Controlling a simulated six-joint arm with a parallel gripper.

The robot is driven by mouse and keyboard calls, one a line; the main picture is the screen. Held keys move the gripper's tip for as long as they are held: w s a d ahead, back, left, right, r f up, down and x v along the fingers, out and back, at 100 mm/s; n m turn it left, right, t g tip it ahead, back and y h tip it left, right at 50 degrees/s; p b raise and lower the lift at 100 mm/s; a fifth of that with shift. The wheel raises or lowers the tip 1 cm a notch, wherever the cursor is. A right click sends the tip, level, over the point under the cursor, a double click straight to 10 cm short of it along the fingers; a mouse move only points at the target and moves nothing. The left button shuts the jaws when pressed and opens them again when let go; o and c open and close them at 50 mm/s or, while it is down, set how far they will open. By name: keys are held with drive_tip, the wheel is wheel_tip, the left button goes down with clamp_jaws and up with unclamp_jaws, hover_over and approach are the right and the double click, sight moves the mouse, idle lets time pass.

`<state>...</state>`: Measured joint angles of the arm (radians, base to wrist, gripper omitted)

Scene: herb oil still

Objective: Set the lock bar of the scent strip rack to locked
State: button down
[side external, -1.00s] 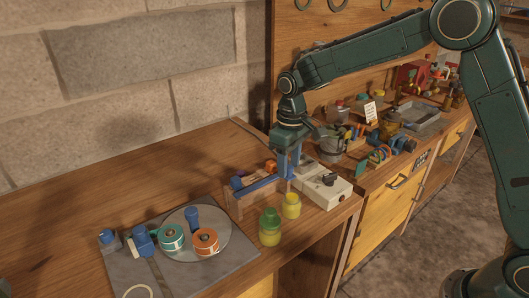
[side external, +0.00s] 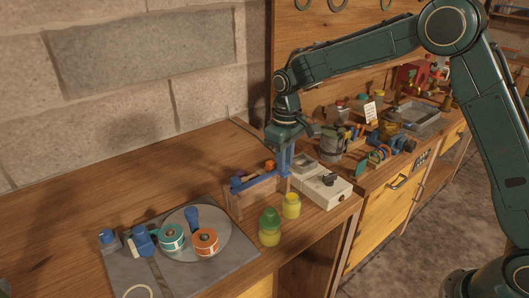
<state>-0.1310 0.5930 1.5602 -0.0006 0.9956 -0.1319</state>
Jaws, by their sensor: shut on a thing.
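The scent strip rack (side external: 258,197) is a low wooden rack near the middle of the bench. Its blue lock bar (side external: 254,180) lies along the top of the rack, running from its left end toward my gripper. My gripper (side external: 286,170) points down at the rack's right end, its blue fingers shut on the right end of the lock bar. The fingers hide that end, and whether the bar sits fully down on the rack cannot be told.
A pale box with a dark knob (side external: 326,184) stands close to the right. Yellow (side external: 291,206) and green-lidded (side external: 269,228) jars stand in front. A grey mat (side external: 222,266) with a round plate and tape rolls lies front left. The bench behind left is clear.

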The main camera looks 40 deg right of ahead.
drive_tip(key=shift+w, duration=0.3)
drive_tip(key=c, duration=1.3)
unclamp_jaws()
drive_tip(key=shift+o, duration=0.2)
drive_tip(key=shift+r, duration=0.15)
wheel_tip(320, 180, up, 14)
drive_tip(key=shift+f, duration=0.2)
drive_tip(key=shift+s, duration=0.15)
